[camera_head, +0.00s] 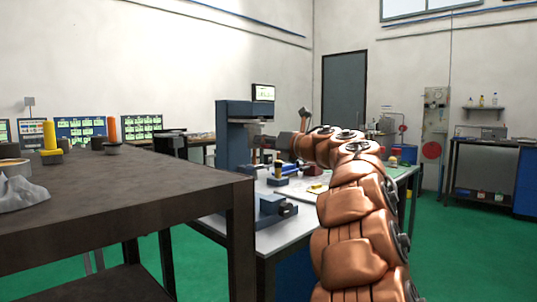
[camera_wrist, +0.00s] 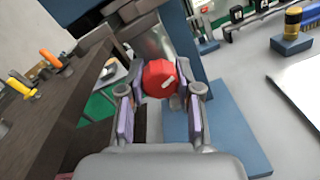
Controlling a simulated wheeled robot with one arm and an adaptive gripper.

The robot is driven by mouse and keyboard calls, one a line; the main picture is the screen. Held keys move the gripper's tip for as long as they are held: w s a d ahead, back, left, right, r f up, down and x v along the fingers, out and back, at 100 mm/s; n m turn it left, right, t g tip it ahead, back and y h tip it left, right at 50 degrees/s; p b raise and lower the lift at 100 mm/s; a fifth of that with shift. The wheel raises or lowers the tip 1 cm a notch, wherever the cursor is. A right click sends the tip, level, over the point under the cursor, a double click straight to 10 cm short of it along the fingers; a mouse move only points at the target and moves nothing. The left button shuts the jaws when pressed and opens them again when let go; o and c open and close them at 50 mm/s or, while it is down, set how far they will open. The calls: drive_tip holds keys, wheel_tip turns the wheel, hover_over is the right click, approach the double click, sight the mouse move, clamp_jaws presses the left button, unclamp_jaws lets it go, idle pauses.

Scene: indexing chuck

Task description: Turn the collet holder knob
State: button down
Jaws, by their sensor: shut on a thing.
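The red knob (camera_wrist: 157,76) with a white mark on its face shows in the wrist view. It sits at the front of a grey metal holder (camera_wrist: 148,40). My gripper (camera_wrist: 161,84) has one finger on each side of the knob and is shut on it. The white mark lies towards the lower right of the knob's face. In the head view my gripper (camera_head: 283,141) is beside the blue-grey machine (camera_head: 232,145), and I cannot make out the knob there.
A dark table (camera_head: 110,200) with yellow and orange handled tools stands at the left. The light workbench (camera_head: 272,240) carries a blue vise (camera_head: 272,207) and small items. Green floor is open at the right.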

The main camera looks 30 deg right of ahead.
drive_tip(key=n+b, duration=0.2)
drive_tip(key=n, duration=0.1)
drive_tip(key=n+b, duration=0.1)
drive_tip(key=shift+d+f+n+b, duration=0.15)
drive_tip(key=shift+f+n+b, duration=0.15)
drive_tip(key=shift+b, duration=0.1)
drive_tip(key=n+b, duration=0.2)
drive_tip(key=n, duration=0.3)
drive_tip(key=shift+w+r, duration=0.1)
drive_tip(key=shift+r+n+b, duration=0.1)
drive_tip(key=shift+n+b, duration=0.2)
drive_tip(key=c, duration=0.8)
unclamp_jaws()
drive_tip(key=shift+o, duration=0.2)
